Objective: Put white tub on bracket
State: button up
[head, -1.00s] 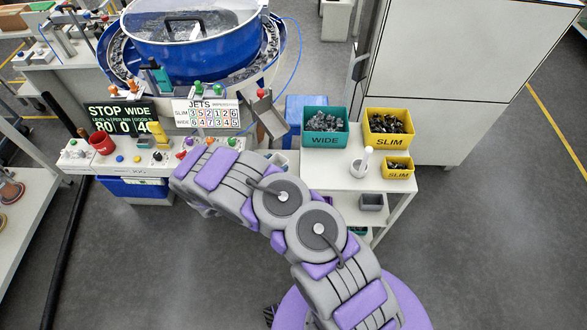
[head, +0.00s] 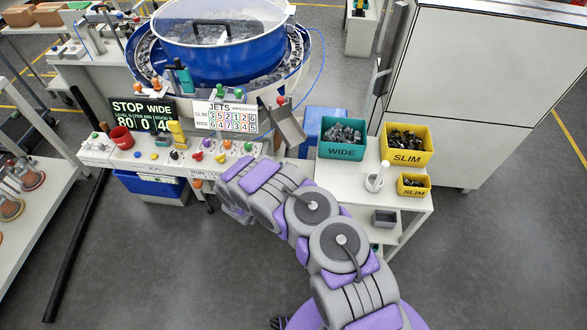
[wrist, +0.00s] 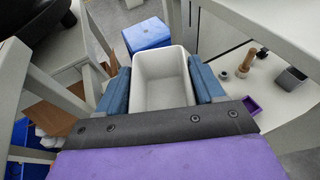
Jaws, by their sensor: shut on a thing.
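The white tub (wrist: 160,82) is an open, empty rectangular box in the wrist view. My gripper (wrist: 159,92) is shut on it, with a blue finger pad against its left and right sides. The tub appears held upright, its opening facing the wrist camera. In the head view my arm hides the gripper and the tub, near the front right of the feeder bench. I cannot make out the bracket for certain; a tilted grey metal chute (head: 288,125) hangs at the bench's right end.
A blue bowl feeder (head: 215,50) stands behind the control panel. To the right, a white stand (head: 338,178) holds a teal WIDE bin (head: 341,152) and yellow SLIM bins (head: 408,157). In the wrist view a blue box (wrist: 147,34) lies beyond the tub. White frame legs stand left.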

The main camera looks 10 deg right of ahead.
aim_at(292, 163)
jog(key=w+d, duration=0.1)
jog(key=w, duration=0.1)
jog(key=w+d, duration=0.2)
jog(key=shift+d, duration=0.1)
jog(key=shift+w+d+f+b, duration=0.1)
jog(key=shift+w+f+b, duration=0.05)
jog(key=shift+b, duration=0.2)
jog(key=shift+f+b, duration=0.3)
jog(key=shift+f, duration=1.25)
jog(key=shift+f, duration=0.15)
jog(key=o, duration=1.1)
jog(key=shift+c, duration=0.2)
jog(key=shift+r, duration=0.2)
